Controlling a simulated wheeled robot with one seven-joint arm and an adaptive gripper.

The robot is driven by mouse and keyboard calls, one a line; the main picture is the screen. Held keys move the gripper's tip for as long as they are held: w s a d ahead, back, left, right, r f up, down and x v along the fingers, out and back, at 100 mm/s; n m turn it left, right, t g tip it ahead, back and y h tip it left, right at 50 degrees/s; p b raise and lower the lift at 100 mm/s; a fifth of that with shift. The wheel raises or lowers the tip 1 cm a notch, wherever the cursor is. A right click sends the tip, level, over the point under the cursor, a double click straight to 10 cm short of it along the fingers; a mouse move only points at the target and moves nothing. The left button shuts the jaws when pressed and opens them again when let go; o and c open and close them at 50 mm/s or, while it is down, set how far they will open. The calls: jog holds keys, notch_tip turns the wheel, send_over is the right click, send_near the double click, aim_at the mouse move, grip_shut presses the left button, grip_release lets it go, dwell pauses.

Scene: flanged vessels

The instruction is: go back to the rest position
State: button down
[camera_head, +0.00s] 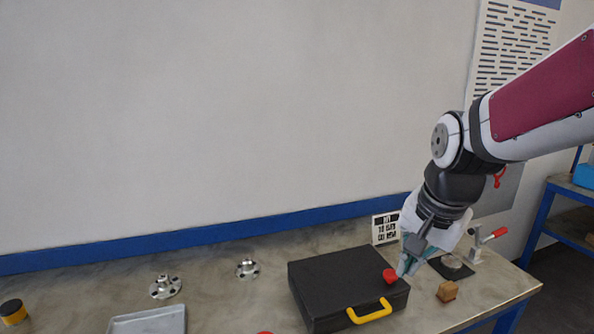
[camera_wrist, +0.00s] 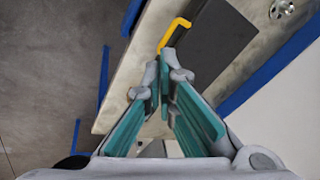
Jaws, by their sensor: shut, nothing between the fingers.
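My gripper (camera_head: 408,264) reaches down from the right over the right end of the bench in the head view. Its fingertips hang close to the right edge of the black case and the red knob-like piece on it. In the wrist view the teal fingers of my gripper (camera_wrist: 165,85) come together at their tips, with nothing seen between them. The yellow case handle (camera_wrist: 175,32) shows just past the fingertips there. No rest position is marked in either view.
A black case (camera_head: 335,280) with a red piece (camera_head: 389,276) stands under my gripper. A wooden block (camera_head: 447,291), a red-handled clamp (camera_head: 485,240) and a marker board (camera_head: 386,228) are near. Flanged metal parts (camera_head: 165,287) and a grey tray (camera_head: 150,322) lie left. Space above the bench is free.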

jog(key=s+r+n+t, duration=0.1)
jog(key=s+n, duration=0.3)
jog(key=s, duration=0.4)
jog(key=s+r+n+t, duration=0.1)
jog(key=s+r+n, duration=0.3)
jog(key=s, duration=0.4)
jog(key=shift+a+n, duration=0.3)
jog(key=shift+r, duration=0.1)
dwell(0.4)
